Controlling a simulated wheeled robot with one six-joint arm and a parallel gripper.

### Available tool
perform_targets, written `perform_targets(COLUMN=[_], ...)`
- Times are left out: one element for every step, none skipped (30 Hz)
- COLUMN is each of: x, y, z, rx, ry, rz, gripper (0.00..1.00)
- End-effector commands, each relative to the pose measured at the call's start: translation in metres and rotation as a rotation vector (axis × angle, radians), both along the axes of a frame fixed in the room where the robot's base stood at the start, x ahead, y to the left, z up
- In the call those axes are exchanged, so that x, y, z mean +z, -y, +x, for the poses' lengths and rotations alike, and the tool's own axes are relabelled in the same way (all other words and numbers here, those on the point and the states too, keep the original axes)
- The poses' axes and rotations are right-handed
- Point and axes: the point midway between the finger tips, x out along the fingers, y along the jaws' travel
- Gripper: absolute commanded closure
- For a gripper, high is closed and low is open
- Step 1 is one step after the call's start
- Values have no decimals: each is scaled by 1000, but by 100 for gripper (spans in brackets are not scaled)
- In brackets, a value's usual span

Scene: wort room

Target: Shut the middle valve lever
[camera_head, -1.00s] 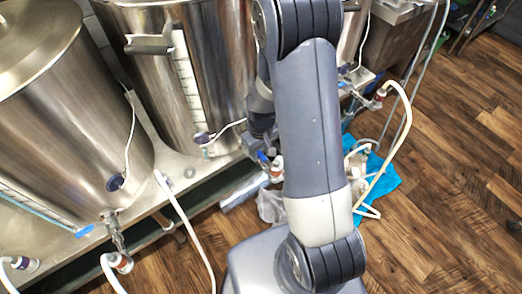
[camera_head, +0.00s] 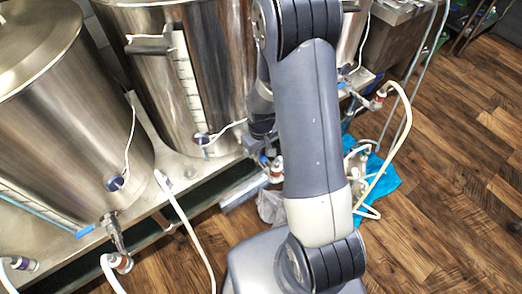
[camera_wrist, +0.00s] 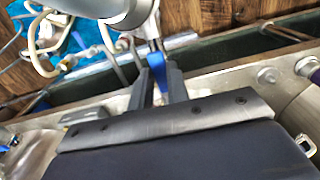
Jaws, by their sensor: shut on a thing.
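The middle valve's blue lever (camera_wrist: 157,66) stands between my two dark fingers in the wrist view. My gripper (camera_wrist: 159,82) is shut on it. In the head view my gripper (camera_head: 262,150) is in front of the middle kettle's foot, largely hidden by my arm. The middle valve's outlet fitting (camera_head: 276,168) shows just below it, with a white and red collar. The lever's exact angle to the valve body cannot be told.
The left kettle (camera_head: 75,110) has its own blue lever (camera_head: 84,231) and hose. The middle kettle (camera_head: 222,60) stands close behind my arm. White hoses (camera_head: 385,165) and a blue cloth (camera_head: 383,180) lie to the right. The wooden floor (camera_head: 455,190) is open there.

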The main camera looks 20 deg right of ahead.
Motion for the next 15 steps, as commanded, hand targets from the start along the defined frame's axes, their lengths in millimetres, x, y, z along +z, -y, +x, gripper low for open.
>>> perform_targets(x=[0,0,0,0,0,0,0,0,0,0,0,0,-1,-1,-1], y=[0,0,0,0,0,0,-1,-1,-2,-3,-3,-4,-5,-6,-8], z=[0,0,0,0,0,0,0,0,-1,-1,-1,-1,-1,-2,-2], rx=[0,0,0,-1,-2,-6,-9,-14,-23,-31,-41,-57,-70,-87,-111], ry=[0,0,0,0,0,0,0,0,0,0,0,0,0,1,1], rz=[0,0,0,0,0,0,0,0,0,0,0,0,0,0,0], gripper=[100,100,100,100,100,100,100,100,100,100,100,100,100,100,100])
